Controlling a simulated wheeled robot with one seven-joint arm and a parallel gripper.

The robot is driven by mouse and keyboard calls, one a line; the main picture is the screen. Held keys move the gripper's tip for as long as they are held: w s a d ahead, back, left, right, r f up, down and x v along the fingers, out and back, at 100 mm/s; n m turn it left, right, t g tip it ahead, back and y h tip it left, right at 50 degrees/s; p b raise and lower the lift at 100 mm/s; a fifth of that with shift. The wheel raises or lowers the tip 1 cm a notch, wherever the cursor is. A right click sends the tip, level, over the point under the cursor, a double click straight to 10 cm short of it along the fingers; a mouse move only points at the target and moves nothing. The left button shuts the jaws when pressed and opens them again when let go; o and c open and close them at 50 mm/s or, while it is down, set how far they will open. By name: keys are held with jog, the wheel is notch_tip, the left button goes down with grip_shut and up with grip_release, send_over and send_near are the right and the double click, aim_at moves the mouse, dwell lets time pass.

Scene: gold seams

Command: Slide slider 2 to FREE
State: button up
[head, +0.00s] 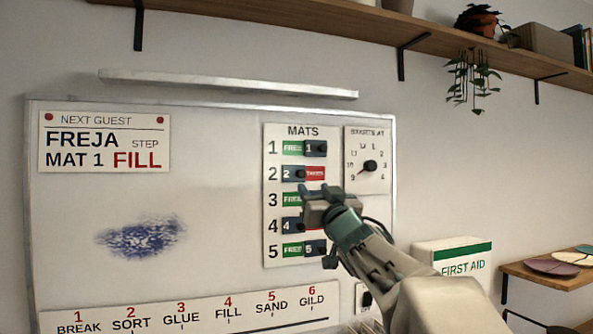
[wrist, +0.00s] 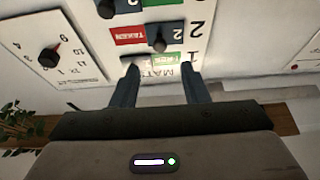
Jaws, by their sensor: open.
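Slider 2 (head: 289,174) is a dark block with a black knob at the left end of row 2 on the MATS board (head: 272,240). A red TAKEN label (head: 315,173) shows to its right. In the upside-down wrist view, slider 2 (wrist: 170,35) is ahead of my fingers, its knob roughly in line with the gap between them, and the red label (wrist: 130,37) lies to its left. My gripper (head: 318,189) is open and empty, in front of the board just below row 2 in the head view. It hides slider 3 there. In the wrist view my fingers (wrist: 160,68) stand apart.
Slider 1 (head: 317,148) is at the right of row 1, with green FREE showing. Slider 4 (head: 290,225) is at the left, slider 5 (head: 317,247) at the right. A dial (head: 369,166) is right of the board. A shelf (head: 350,20) runs above; a first aid box (head: 452,257) stands lower right.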

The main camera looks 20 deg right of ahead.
aim_at(302, 174)
jog(key=p+x, duration=0.3)
jog(key=x, duration=0.6)
jog(key=shift+p, duration=0.35)
grip_shut()
